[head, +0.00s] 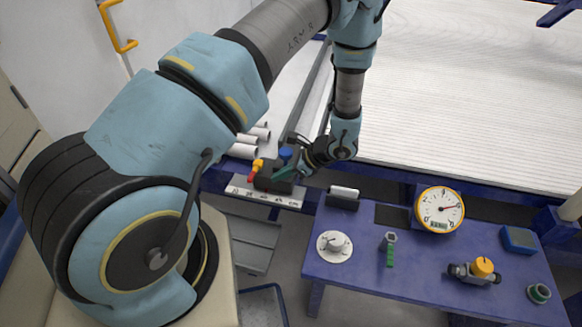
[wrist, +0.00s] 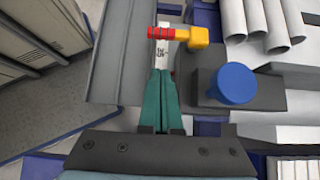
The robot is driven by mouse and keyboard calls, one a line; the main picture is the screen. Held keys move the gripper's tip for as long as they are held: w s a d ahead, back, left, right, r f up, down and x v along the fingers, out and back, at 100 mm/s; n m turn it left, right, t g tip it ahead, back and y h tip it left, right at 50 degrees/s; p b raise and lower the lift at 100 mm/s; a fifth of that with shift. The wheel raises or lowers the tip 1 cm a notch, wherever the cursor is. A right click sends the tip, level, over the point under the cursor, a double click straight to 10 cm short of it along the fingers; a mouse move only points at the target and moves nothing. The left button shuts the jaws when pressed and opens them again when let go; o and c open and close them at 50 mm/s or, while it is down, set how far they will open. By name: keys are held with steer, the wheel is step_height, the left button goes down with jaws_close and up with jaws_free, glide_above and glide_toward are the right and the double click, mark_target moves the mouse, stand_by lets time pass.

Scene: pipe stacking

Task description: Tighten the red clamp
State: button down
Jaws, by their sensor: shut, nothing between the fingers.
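The red clamp handle (wrist: 162,33) shows in the wrist view, fixed to a yellow block (wrist: 195,38) at the far end of a dark grey body. It also shows in the head view (head: 252,178), next to the yellow part. A round blue knob (wrist: 232,84) sits on the dark body, right of my gripper in the wrist view. My gripper (wrist: 160,78) has green fingers, shut and empty. Its tips lie just short of the red handle in the wrist view, beside the dark body; I cannot tell whether they touch anything. The gripper also shows in the head view (head: 287,173).
Several pale pipes (wrist: 258,22) lie at the upper right of the wrist view. A strip with printed marks (head: 262,196) runs below the clamp. The blue table (head: 350,262) at right holds a dial gauge (head: 439,209), a white round fitting (head: 333,246) and small parts.

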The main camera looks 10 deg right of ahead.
mark_target(255, 171)
steer(key=shift+w+a+f+p, duration=0.15)
steer(key=shift+w+a, duration=0.25)
steer(key=shift+a, duration=0.35)
steer(key=shift+w+a+f+p, duration=0.2)
steer(key=shift+w+a, duration=0.2)
steer(key=shift+a, duration=0.3)
steer(key=shift+w+a+f+p, duration=0.15)
steer(key=shift+w+a, duration=0.25)
steer(key=shift+a, duration=0.35)
